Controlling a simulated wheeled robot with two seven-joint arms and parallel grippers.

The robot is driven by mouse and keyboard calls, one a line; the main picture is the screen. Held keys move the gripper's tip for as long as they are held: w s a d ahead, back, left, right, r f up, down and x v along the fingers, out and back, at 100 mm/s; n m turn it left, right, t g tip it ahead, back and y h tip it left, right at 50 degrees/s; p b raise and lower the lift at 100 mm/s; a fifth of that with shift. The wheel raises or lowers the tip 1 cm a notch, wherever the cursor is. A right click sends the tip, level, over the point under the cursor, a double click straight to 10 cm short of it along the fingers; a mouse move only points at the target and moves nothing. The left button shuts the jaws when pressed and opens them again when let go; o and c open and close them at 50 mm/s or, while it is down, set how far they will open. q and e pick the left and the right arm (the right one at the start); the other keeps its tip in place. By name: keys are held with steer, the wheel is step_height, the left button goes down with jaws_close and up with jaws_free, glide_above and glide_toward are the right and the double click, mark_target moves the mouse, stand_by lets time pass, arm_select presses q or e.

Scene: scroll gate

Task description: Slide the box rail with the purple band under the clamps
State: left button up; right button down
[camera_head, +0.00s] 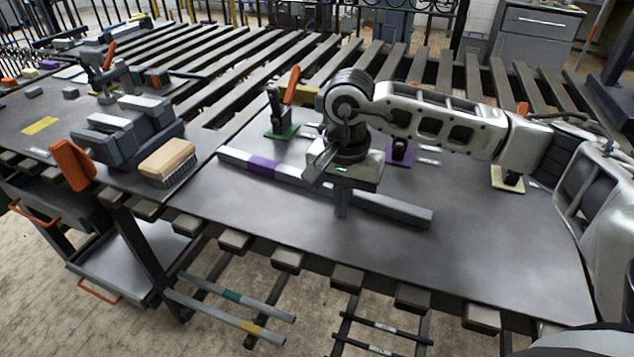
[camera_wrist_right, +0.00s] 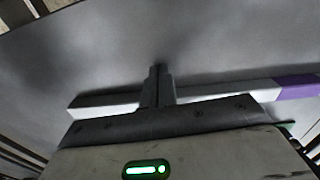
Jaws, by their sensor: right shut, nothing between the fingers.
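The grey box rail (camera_head: 390,208) with the purple band (camera_head: 263,166) lies slantwise on the dark table. The band is near its left end. My right gripper (camera_head: 341,212) is shut and empty, pointing down over the rail's middle; its fingertips show at the rail's near side, and contact is unclear. In the right wrist view the shut fingers (camera_wrist_right: 158,75) cross in front of the rail (camera_wrist_right: 100,104), with the purple band (camera_wrist_right: 298,87) at right. Behind the rail stand clamps on green (camera_head: 283,132), purple (camera_head: 399,153) and cream (camera_head: 507,180) bases. My left gripper is out of view.
A wooden brush (camera_head: 167,163) and grey blocks (camera_head: 125,120) stand on the left table section. Rails with teal and yellow bands lie on a lower rack (camera_head: 230,310). The table front right of the rail is clear. My right arm partly hides the clamp area.

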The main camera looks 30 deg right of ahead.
stand_by(0.3)
steer(key=shift+w+d+b, duration=0.45)
steer(key=shift+w+d, duration=0.35)
steer(key=shift+d, duration=0.15)
stand_by(0.4)
steer(key=shift+w+d+b, duration=0.55)
steer(key=shift+w+d, duration=0.85)
steer(key=shift+d, duration=0.25)
stand_by(0.5)
steer(key=shift+a, duration=0.1)
steer(key=shift+s+a, duration=0.85)
steer(key=shift+a, duration=0.05)
step_height(320, 180, up, 8)
steer(key=p, duration=0.5)
steer(key=shift+p, duration=0.3)
